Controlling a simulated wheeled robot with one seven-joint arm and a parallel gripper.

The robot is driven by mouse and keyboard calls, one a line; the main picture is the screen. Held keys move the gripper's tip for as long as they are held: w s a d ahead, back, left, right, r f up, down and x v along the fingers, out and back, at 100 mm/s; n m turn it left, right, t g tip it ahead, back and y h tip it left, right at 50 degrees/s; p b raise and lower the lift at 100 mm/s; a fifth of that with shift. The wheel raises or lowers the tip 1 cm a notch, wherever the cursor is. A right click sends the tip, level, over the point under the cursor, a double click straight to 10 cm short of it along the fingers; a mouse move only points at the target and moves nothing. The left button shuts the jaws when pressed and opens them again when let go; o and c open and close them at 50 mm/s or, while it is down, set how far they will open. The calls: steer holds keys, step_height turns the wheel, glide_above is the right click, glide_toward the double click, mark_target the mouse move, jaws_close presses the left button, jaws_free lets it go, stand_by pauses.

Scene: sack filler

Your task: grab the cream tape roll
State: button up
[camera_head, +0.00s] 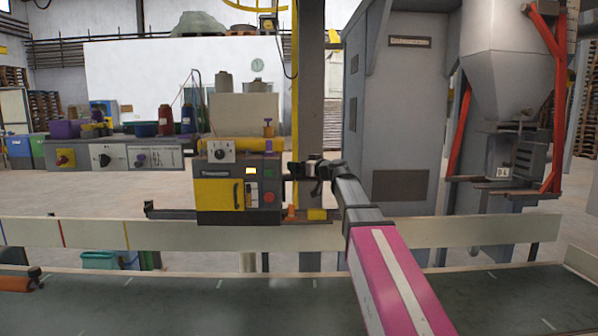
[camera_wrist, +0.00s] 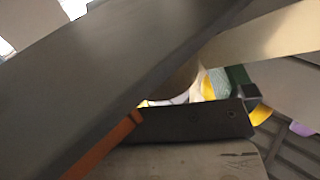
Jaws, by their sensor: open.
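I cannot pick out the cream tape roll for certain in either view. In the head view, my gripper (camera_head: 312,171) is at the end of my pink and grey arm, beside the right side of the sack-closing machine (camera_head: 238,194). Its jaws are small and dark there, and I see nothing held between them. The wrist view is filled by close, tilted surfaces: a large dark grey slab, a dark bar (camera_wrist: 190,122) and a pale cream band (camera_wrist: 262,38). I cannot tell whether the band belongs to a roll.
A pale rail (camera_head: 180,236) and a dark conveyor belt (camera_head: 230,305) run across the front. A tall grey cabinet (camera_head: 395,110) and a hopper (camera_head: 506,70) stand to the right.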

steer(key=shift+w+a, duration=0.25)
steer(key=shift+w, duration=0.05)
steer(key=c, duration=1)
steer(key=shift+o, duration=0.2)
steer(key=shift+r, duration=0.1)
